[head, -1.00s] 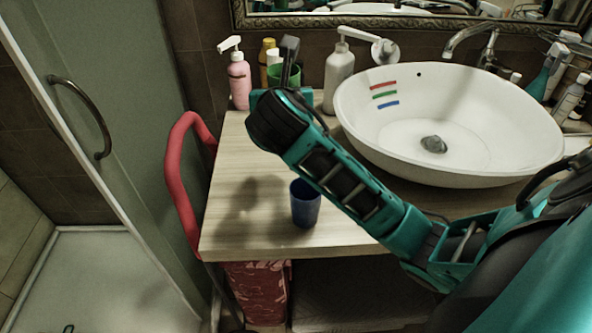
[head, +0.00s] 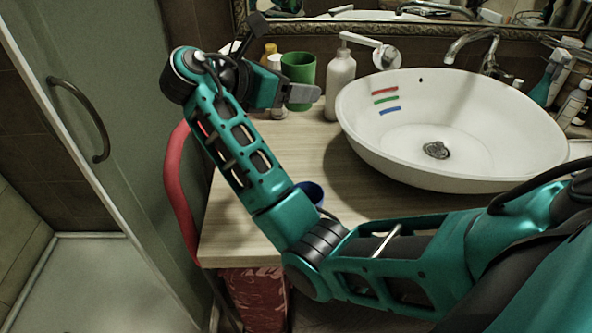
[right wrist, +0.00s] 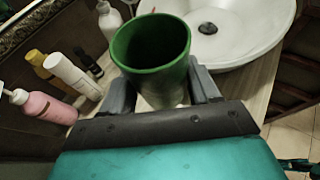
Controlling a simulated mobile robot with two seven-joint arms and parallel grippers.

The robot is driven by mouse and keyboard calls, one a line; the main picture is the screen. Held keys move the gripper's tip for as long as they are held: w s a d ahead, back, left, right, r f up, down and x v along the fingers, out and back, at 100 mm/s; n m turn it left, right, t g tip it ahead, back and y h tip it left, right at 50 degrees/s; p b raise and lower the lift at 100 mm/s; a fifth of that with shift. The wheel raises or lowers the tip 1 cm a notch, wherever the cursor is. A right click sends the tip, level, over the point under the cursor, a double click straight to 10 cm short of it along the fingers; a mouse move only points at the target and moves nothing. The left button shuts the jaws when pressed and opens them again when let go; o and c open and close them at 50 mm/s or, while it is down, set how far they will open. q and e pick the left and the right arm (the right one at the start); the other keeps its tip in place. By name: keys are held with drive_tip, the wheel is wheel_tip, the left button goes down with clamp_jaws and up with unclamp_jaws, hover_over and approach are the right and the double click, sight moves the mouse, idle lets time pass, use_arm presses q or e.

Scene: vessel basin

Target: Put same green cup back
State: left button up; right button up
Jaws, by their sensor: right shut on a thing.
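The green cup (head: 298,68) is upright at the back of the counter area, left of the white pump bottle in the head view. In the right wrist view the green cup (right wrist: 152,52) sits between the two fingers, with its open mouth toward the camera. My right gripper (right wrist: 165,88) is shut on it. In the head view my right gripper (head: 290,92) reaches across from the left side of the cup. Whether the cup's base touches the counter is hidden. My left gripper is not in view.
A blue cup (head: 311,192) stands on the wooden counter (head: 240,232), partly behind my arm. The white pump bottle (head: 340,72) stands beside the white basin (head: 480,125). A pink bottle (right wrist: 45,106), a white tube (right wrist: 70,73) and a yellow bottle (right wrist: 38,60) stand by the wall.

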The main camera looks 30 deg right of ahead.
wheel_tip(320, 180, down, 18)
drive_tip(key=b, duration=0.3)
drive_tip(key=shift+f+b, duration=0.2)
drive_tip(key=shift+b, duration=0.15)
drive_tip(key=o, duration=1.1)
drive_tip(key=shift+a+r, duration=0.15)
drive_tip(key=shift+r, duration=0.05)
drive_tip(key=p+v, duration=0.1)
drive_tip(key=v, duration=1)
drive_tip(key=shift+a+r, duration=0.1)
drive_tip(key=shift+a, duration=0.15)
